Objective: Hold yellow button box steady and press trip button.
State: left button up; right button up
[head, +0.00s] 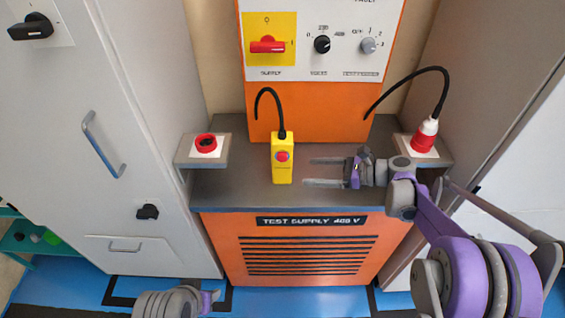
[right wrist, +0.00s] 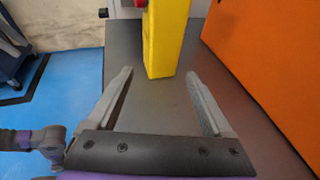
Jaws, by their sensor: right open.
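The yellow button box (head: 283,171) stands upright on the dark top of the orange test supply unit, with a black cable rising from its top. Its red round trip button (head: 283,156) faces the front. My right gripper (head: 308,172) is open and empty, just right of the box, its fingers pointing left toward it. In the right wrist view the lower part of the box (right wrist: 165,45) stands ahead of the open fingers (right wrist: 158,85), seemingly beyond their tips. My left arm (head: 175,302) shows at the bottom edge; its fingers are not clearly seen.
A red socket (head: 205,143) sits on a left bracket, and a red and white plug (head: 425,135) on a right one. The orange panel (head: 320,110) with switches rises behind. A grey cabinet (head: 110,140) stands left. The dark top (head: 235,190) is otherwise clear.

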aim_at(286, 171)
pick_arm(q)
jog(key=shift+f+b, duration=0.85)
jog(key=shift+f, duration=0.1)
pick_arm(e)
jog(key=x, duration=0.9)
jog(key=shift+a+f, duration=0.1)
jog(key=shift+a, duration=0.1)
jog(key=c, duration=0.8)
pick_arm(q)
grip_shut()
